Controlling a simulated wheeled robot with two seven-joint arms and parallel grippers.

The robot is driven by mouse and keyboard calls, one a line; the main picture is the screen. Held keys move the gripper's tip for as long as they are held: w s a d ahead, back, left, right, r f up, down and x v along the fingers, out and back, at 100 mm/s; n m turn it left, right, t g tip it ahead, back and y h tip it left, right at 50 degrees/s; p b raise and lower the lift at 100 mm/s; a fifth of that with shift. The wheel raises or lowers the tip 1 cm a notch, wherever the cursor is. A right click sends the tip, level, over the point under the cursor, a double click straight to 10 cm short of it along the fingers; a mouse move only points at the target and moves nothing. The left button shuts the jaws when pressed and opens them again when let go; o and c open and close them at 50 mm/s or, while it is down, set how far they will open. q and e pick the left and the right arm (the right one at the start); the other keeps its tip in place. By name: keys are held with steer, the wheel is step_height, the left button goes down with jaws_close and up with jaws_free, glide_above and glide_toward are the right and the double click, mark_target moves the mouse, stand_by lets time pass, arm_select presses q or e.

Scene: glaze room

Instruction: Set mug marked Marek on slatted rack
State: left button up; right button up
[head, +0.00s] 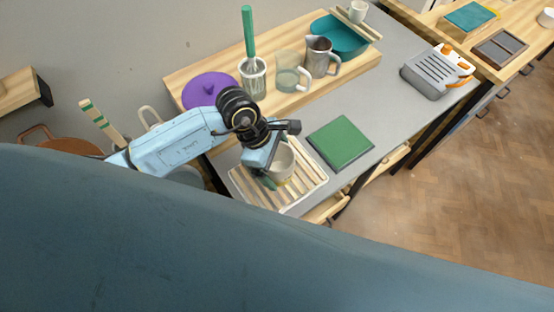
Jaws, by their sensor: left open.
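A pale, off-white mug (281,163) is upright on the slatted rack (308,183), at the rack's upper middle as pictured. The rack is light wood and lies on the grey table top. No name can be read on the mug from here. My left gripper (267,160) is open right at the mug, on its left side, and covers part of the mug and rack. Whether a finger touches the mug cannot be told. My right gripper is not in view.
A green square slab (341,142) lies right of the rack. Behind stand a purple lid (208,90), a whisk jar (252,76), a glass jug (289,72), a metal pitcher (320,57) and a teal basin (342,37). A grey slotted device (431,74) sits right. Grey table between is bare.

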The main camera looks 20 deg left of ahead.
arm_select(q)
steer(key=shift+r, duration=0.1)
steer(key=v, duration=1.2)
